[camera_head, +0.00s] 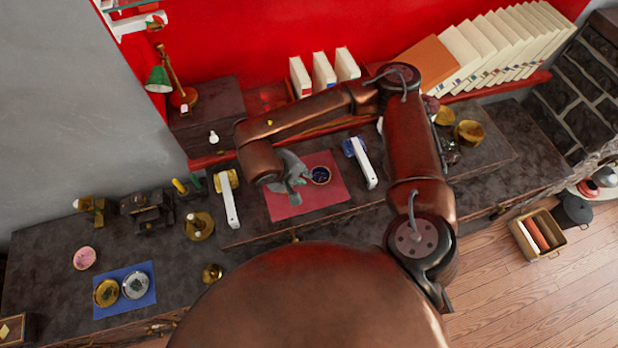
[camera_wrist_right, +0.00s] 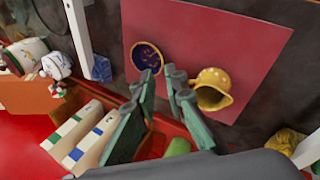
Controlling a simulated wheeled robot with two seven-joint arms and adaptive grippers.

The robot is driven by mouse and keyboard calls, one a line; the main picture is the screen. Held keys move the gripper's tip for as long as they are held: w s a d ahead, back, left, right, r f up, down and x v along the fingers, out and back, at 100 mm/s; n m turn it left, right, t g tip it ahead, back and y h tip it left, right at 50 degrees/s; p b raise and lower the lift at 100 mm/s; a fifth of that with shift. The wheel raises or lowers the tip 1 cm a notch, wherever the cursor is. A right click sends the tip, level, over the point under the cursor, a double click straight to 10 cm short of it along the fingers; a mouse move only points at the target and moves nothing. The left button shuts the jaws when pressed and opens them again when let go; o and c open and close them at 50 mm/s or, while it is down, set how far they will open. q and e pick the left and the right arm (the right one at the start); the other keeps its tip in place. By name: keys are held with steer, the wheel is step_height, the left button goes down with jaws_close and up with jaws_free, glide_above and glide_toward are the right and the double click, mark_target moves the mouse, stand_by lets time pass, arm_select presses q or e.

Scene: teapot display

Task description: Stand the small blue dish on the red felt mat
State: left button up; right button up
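The small blue dish (camera_head: 320,175) sits on the red felt mat (camera_head: 310,204), towards the mat's right part, with its dark blue inside facing up. In the right wrist view the dish (camera_wrist_right: 147,55) lies just beyond the left fingertip, near one edge of the mat (camera_wrist_right: 200,35). My right gripper (camera_head: 299,183) is over the mat, just left of the dish. In the right wrist view its fingers (camera_wrist_right: 162,73) are apart, with nothing seen between them. I cannot tell whether a finger touches the dish. My left gripper is not in view.
A yellow spotted jug (camera_wrist_right: 212,88) is close to the right finger; the gripper hides it in the head view. White upright bars (camera_head: 227,200) and (camera_head: 361,163) flank the mat. White books (camera_head: 322,74) stand behind. A blue mat (camera_head: 125,308) with round items lies front left.

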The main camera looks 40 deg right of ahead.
steer(key=shift+v, duration=1.8)
